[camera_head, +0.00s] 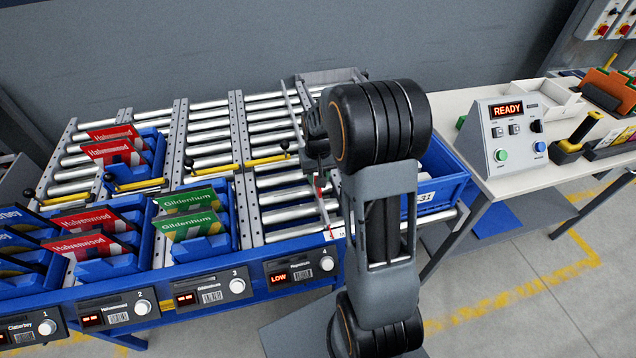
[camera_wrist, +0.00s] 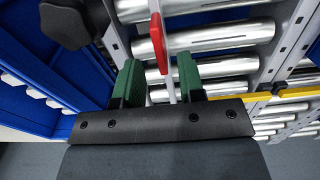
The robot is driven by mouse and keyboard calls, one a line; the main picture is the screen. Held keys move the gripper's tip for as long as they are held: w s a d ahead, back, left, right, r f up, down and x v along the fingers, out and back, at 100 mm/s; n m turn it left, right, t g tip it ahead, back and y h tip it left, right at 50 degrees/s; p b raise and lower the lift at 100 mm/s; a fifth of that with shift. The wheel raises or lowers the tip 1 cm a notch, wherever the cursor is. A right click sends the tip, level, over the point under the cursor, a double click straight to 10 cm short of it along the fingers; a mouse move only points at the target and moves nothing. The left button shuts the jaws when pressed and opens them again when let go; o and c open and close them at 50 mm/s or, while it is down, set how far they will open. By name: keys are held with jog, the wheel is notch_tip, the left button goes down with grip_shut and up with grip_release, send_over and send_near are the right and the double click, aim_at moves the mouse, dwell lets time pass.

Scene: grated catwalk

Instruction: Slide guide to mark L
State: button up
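The guide is a thin pale rail (camera_head: 296,118) running lengthwise over the rollers of lane 4, with a small red piece (camera_head: 319,188) on it. In the wrist view a red tab (camera_wrist: 157,42) stands just beyond my fingertips, and a thin pale bar below it runs between them. My gripper (camera_wrist: 158,70) has two green fingers, apart, one on each side of this bar; gaps seem to show beside it. In the head view my arm hides most of the gripper. A small white label (camera_head: 335,232) sits at the front end of lane 4; no letter L is readable.
Blue bins with red Halvenwood and green Gildenhum packets (camera_head: 190,225) fill lanes to the left. A yellow stop bar (camera_head: 268,160) crosses a lane. A blue bin (camera_head: 440,185) stands right of lane 4. A white bench (camera_head: 540,165) carries a READY control box (camera_head: 508,130).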

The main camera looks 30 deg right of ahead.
jog(key=shift+f, duration=1.8)
jog(key=shift+c, duration=0.5)
grip_shut()
